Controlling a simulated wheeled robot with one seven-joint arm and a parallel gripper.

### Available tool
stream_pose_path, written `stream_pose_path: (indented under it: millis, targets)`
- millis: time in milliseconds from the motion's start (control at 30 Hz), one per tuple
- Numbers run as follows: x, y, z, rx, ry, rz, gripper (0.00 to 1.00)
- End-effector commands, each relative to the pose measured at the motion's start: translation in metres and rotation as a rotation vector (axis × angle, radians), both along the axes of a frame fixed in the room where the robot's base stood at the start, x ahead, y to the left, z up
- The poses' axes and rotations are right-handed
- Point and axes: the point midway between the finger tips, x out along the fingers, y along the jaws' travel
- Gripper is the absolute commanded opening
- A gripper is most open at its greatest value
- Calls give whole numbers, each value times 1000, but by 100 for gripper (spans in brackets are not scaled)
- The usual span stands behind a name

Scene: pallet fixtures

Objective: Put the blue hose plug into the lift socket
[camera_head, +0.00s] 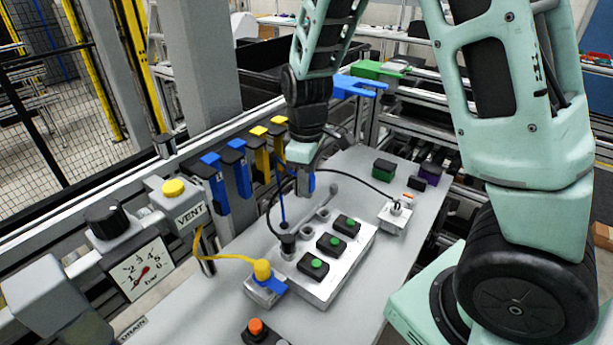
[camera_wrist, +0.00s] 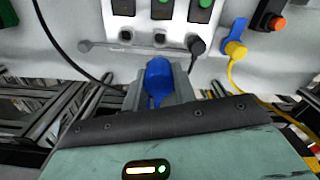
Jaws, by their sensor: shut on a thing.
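My gripper (camera_head: 305,185) is shut on the blue hose plug (camera_wrist: 158,78), which sits between the two fingers in the wrist view. In the head view only a bit of blue shows beside the fingers, above the socket block. The white socket block (camera_head: 345,268) carries a row of sockets beside several black modules with green buttons. The near socket holds a black hose plug (camera_head: 288,246). The middle socket (camera_wrist: 160,38) and the far socket (camera_wrist: 127,35) look empty. The plug is apart from the block. No label naming the lift socket is readable.
A yellow plug (camera_head: 262,270) with a yellow hose sits in a small block at the near left. A black hose runs to a small white block (camera_head: 393,218) at the right. A pressure gauge (camera_head: 143,268) and colored levers (camera_head: 236,170) line the left side.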

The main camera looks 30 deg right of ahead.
Motion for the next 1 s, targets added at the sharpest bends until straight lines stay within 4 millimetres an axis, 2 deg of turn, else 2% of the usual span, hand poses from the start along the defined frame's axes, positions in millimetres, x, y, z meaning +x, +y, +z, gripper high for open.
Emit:
stream_pose_path:
  millis: [1000]
  targets:
    - [0,0,-61,-1,1,0,5]
